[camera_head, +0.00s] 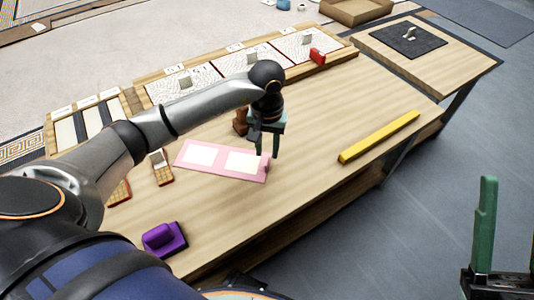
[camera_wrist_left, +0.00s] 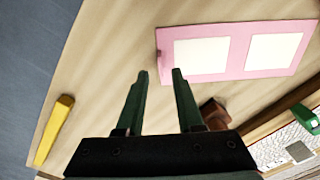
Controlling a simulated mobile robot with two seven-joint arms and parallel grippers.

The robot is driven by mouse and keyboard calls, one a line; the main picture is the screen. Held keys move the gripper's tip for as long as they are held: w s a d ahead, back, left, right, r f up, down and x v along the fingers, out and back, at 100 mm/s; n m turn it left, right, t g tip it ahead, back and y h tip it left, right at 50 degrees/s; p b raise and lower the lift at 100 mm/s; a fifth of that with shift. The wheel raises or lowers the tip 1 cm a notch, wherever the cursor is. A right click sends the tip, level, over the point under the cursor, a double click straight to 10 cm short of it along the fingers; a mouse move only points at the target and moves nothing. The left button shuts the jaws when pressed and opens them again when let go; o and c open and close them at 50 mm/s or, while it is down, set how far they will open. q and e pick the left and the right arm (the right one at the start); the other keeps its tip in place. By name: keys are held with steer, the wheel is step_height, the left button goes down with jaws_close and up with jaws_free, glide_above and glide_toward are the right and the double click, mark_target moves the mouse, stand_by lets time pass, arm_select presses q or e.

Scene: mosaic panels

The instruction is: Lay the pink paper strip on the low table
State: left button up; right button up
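The pink paper strip (camera_head: 219,159) lies flat on the long wooden table (camera_head: 300,190), with two white rectangles on it. It also shows in the left wrist view (camera_wrist_left: 238,50). My left gripper (camera_head: 267,152) is open and empty, beside the strip's right end in the head view.
A yellow bar (camera_head: 380,137) lies right of the strip. A purple block (camera_head: 164,239) sits near the front edge. Framed panels (camera_head: 225,65) and a red object (camera_head: 317,56) line the back.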

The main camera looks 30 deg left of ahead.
arm_select(q)
step_height(320, 180, up, 7)
steer(key=p, duration=0.2)
steer(key=s+d+n+g+h, duration=0.3)
steer(key=s+d+h, duration=0.55)
steer(key=d, duration=0.75)
steer(key=s+d+r+n+g+h, duration=0.3)
steer(key=s+d+r+n+h, duration=0.3)
steer(key=s+d+r, duration=0.3)
step_height(320, 180, up, 12)
steer(key=s+a+n+t+h, duration=0.2)
steer(key=a+n+t+h, duration=0.15)
steer(key=n+h, duration=0.85)
steer(key=w+a+r+n+t+y, duration=0.2)
steer(key=a+n+t+y, duration=0.3)
steer(key=n+t, duration=0.7)
steer(key=w+a+r+n+t+y, duration=0.2)
steer(key=a+n+t+y, duration=0.3)
steer(key=n+t, duration=0.7)
steer(key=n+y, duration=0.1)
steer(key=n, duration=0.9)
steer(key=shift+w+a+n+t, duration=0.25)
steer(key=shift+w+n+t, duration=0.1)
steer(key=shift+w+n, duration=0.05)
